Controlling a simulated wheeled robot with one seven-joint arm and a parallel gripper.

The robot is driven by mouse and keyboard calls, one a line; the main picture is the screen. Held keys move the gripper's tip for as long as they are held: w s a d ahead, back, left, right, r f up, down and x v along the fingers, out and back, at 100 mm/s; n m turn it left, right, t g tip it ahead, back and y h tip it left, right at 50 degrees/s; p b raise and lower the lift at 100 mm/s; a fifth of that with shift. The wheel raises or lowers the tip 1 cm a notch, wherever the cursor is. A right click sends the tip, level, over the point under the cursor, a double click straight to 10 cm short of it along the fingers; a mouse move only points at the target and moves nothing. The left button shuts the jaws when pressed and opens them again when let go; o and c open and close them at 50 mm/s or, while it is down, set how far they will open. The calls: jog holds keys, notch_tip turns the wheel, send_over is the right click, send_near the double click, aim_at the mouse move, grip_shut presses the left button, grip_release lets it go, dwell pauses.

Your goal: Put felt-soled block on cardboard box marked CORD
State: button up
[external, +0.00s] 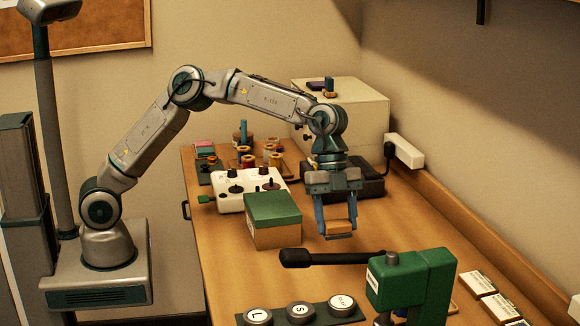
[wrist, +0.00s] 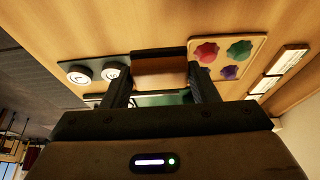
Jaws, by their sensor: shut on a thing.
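A small tan block (external: 338,227) with a darker face is clamped between the fingers of my gripper (external: 338,219), held above the wooden table. In the wrist view the block (wrist: 160,79) shows between the two dark fingers, with a dark band along its upper edge. A brown box with a green lid (external: 273,232) stands just left of my gripper, apart from it. Several small white-labelled boxes (external: 477,284) lie at the right edge; they also show in the wrist view (wrist: 264,85). I cannot read CORD on any box.
A green press (external: 412,280) with a long black lever (external: 320,258) stands in front of my gripper. Round lettered buttons (external: 299,311) sit at the front. A white control box (external: 240,192) and spools (external: 270,150) are behind. Bare table lies right of my gripper.

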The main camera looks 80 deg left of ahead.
jog(key=s+a+r+n+t+y+p, duration=0.1)
jog(key=s+a+r+n+t+p, duration=0.15)
jog(key=s+a+r+n, duration=0.4)
jog(key=s+a+r+n+t+p, duration=0.1)
jog(key=s+a+r+n+p, duration=0.2)
jog(key=s+a, duration=0.65)
jog(key=p, duration=0.2)
send_over(275, 204)
jog(key=s, duration=0.1)
jog(key=shift+m, duration=0.25)
jog(key=f, duration=0.7)
jog(key=shift+s+a+f, duration=0.15)
jog(key=shift+a, duration=0.25)
jog(key=shift+f+p, duration=0.4)
jog(key=shift+f, duration=1.7)
jog(key=shift+f, duration=0.2)
jog(key=o, duration=1)
jog(key=shift+c, duration=0.2)
jog(key=shift+r, duration=0.1)
